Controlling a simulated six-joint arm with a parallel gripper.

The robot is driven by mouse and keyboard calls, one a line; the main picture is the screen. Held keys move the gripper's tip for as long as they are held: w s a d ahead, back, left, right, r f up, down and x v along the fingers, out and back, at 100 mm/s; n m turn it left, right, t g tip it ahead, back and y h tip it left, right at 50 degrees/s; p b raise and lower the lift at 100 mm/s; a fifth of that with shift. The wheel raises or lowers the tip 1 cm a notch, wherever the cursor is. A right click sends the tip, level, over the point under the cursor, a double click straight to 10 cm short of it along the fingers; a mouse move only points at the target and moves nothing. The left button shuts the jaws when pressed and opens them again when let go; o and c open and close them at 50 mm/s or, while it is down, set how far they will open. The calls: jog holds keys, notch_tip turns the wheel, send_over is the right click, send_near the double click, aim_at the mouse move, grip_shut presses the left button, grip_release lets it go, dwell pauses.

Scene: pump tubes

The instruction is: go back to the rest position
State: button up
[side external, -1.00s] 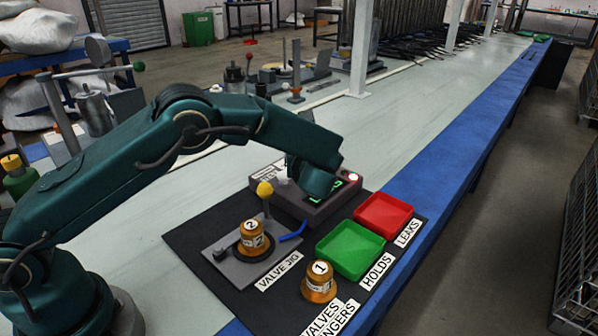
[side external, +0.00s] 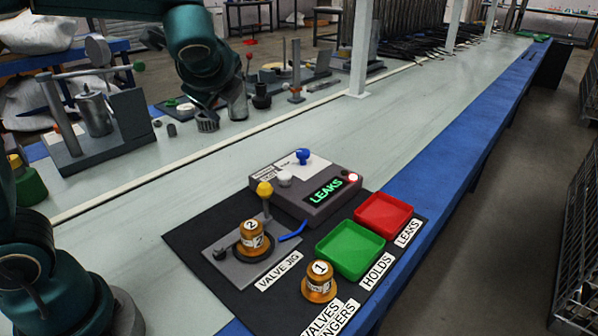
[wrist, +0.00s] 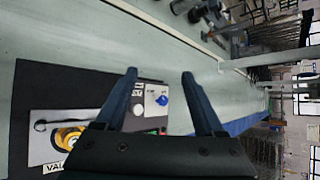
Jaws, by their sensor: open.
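My gripper (wrist: 159,78) is open in the wrist view, with nothing between its two fingers. In the side external view my arm is raised over the back of the bench, clear of the work mat, and the gripper is hard to make out there. Valve 2 (side external: 252,236) stands upright in the valve jig (side external: 232,268). Valve 1 (side external: 319,283) stands upright at the mat's front, by the valves label. The tester box (side external: 318,204) shows LEAKS in green. Its blue knob (side external: 302,157) also shows in the wrist view (wrist: 162,100).
The green HOLDS tray (side external: 350,251) and the red LEAKS tray (side external: 383,212) are empty. A yellow-knobbed lever (side external: 265,190) stands at the jig. Stands and a metal cylinder (side external: 95,115) line the back of the bench.

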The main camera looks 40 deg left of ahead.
jog(key=s+d+f+n+h, duration=0.3)
jog(key=s+d+n+h, duration=0.1)
jog(key=s+n, duration=0.4)
jog(key=s+d+f+n+g+h, duration=0.1)
jog(key=s+d+f+n+h, duration=0.2)
jog(key=s+d+n, duration=0.4)
jog(key=shift+s+f+n+h, duration=0.4)
jog(key=shift+s+h, duration=0.1)
jog(key=shift+s, duration=0.7)
